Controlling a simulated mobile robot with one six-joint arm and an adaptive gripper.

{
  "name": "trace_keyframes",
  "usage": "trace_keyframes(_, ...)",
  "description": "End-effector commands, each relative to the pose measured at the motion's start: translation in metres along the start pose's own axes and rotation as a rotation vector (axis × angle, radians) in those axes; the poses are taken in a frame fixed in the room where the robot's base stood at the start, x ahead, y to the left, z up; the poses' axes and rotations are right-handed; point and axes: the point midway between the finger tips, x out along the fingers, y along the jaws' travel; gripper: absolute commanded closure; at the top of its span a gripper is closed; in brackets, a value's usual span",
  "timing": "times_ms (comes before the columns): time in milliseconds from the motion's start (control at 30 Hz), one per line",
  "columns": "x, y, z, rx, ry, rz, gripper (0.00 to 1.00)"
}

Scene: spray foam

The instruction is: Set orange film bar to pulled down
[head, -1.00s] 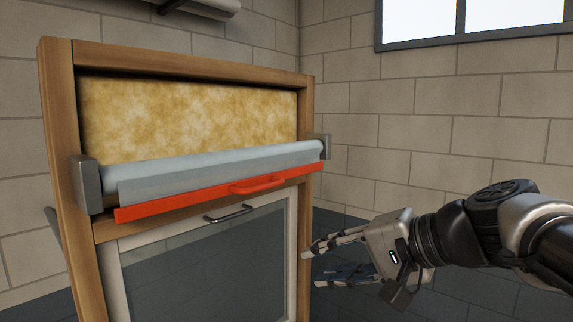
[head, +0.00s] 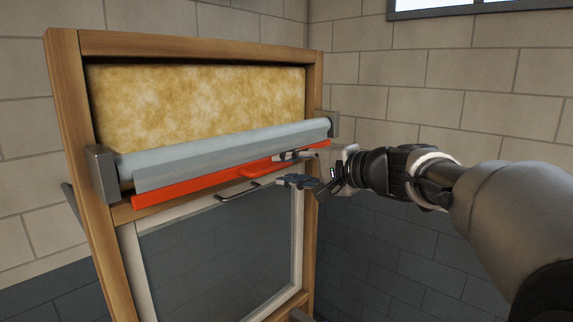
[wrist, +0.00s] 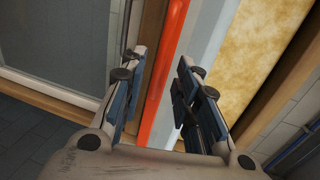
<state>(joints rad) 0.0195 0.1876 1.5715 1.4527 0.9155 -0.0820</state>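The orange film bar (head: 175,187) hangs along the lower edge of the film (head: 230,150), just under the roller, across the wooden frame. Its orange handle (head: 256,171) juts from its right part. My gripper (head: 283,169) is open at the handle's right end. In the head view one finger is over the bar and the other is below it. In the wrist view the bar (wrist: 168,60) runs between the two spread fingers of my gripper (wrist: 163,58). I cannot tell whether a finger touches the handle.
A glass window (head: 220,250) with a dark metal handle (head: 238,192) sits below the bar, close to my lower finger. Yellow insulation (head: 200,100) fills the upper opening. Grey brackets (head: 101,172) hold the roller (head: 225,140) ends.

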Motion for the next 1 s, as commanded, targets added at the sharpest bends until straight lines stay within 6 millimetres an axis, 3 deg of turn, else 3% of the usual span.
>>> trace_keyframes(100, 0.022, -0.001, 0.001, 0.002, -0.003, 0.001, 0.71)
trace_keyframes(300, 0.041, 0.000, 0.000, -0.001, 0.000, 0.001, 0.71)
trace_keyframes(667, 0.045, 0.000, 0.000, 0.000, 0.001, 0.000, 0.72)
trace_keyframes(1000, 0.045, 0.000, 0.000, 0.000, 0.001, 0.000, 0.94)
